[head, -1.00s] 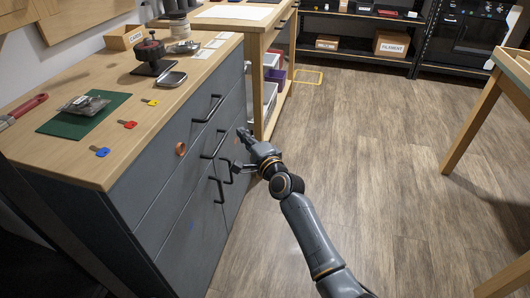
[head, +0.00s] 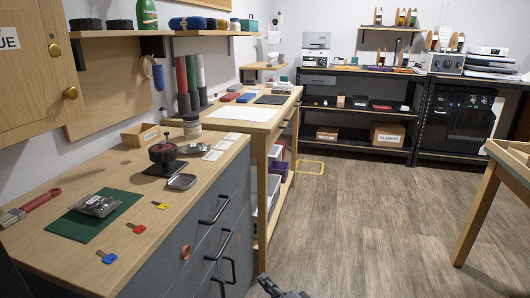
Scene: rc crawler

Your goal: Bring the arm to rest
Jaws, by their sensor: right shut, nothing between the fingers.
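My right gripper (head: 279,290) shows only in part at the bottom edge of the head view, low beside the grey drawer cabinet (head: 200,262). It is shut and empty, and clear of the black drawer handles (head: 214,209) as far as I can see. The rest of that arm is below the picture. My left gripper is out of view.
The cabinet top holds a green mat (head: 68,224) with a bagged part, and blue, red and yellow keys (head: 136,228). A wooden workbench (head: 266,128) stands behind it. A table (head: 484,190) stands at the right. The wooden floor (head: 370,220) between is open.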

